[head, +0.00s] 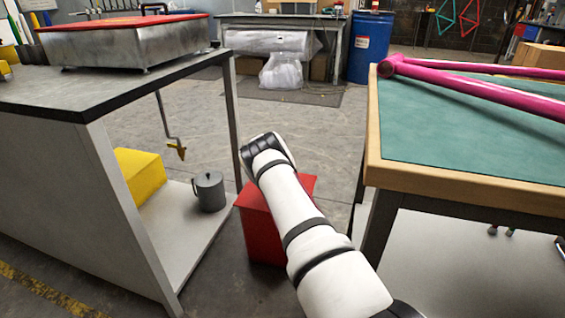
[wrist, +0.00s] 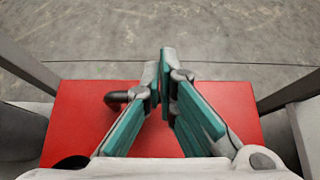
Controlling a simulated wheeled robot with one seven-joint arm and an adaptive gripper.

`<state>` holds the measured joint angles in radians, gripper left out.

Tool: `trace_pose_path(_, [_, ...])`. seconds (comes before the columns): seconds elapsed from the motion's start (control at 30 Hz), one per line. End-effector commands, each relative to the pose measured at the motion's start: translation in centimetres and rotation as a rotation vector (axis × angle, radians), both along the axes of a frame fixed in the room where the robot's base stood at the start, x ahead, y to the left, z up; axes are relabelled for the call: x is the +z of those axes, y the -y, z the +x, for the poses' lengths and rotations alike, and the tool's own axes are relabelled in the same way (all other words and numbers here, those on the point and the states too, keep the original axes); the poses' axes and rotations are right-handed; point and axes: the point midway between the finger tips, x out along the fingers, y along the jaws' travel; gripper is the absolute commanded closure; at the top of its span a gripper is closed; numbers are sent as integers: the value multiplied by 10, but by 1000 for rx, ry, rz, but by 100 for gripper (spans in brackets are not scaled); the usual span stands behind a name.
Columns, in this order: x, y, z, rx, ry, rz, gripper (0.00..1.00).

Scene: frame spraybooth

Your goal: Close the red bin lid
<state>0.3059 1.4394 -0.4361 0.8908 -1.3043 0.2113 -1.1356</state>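The red bin (head: 262,232) stands on the floor between the two tables, partly hidden behind my arm. Its red lid (wrist: 85,125) looks flat and level over the bin; whether it is fully seated I cannot tell. A black curved handle (wrist: 115,99) shows on the lid, running behind the left finger. My gripper (wrist: 160,85) is over the lid, with its teal-padded fingertips close together and nothing visible between them. Whether the fingers touch the lid or handle is unclear. In the head view, my arm hides the fingers.
A wooden-edged table (head: 470,180) bearing a pink frame (head: 480,90) stands at right. Open concrete floor lies beyond the bin.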

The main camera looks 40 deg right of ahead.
Motion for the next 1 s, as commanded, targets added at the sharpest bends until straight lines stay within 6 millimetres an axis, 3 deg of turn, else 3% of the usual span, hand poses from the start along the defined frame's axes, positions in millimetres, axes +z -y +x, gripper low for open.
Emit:
trace_pose_path(0.47, [12, -27, -20, 4, -12, 4, 100])
trace_pose_path(0.67, [28, -34, -24, -3, -4, 1, 100])
trace_pose_path(1.0, [51, -64, -44, -7, -1, 4, 100])
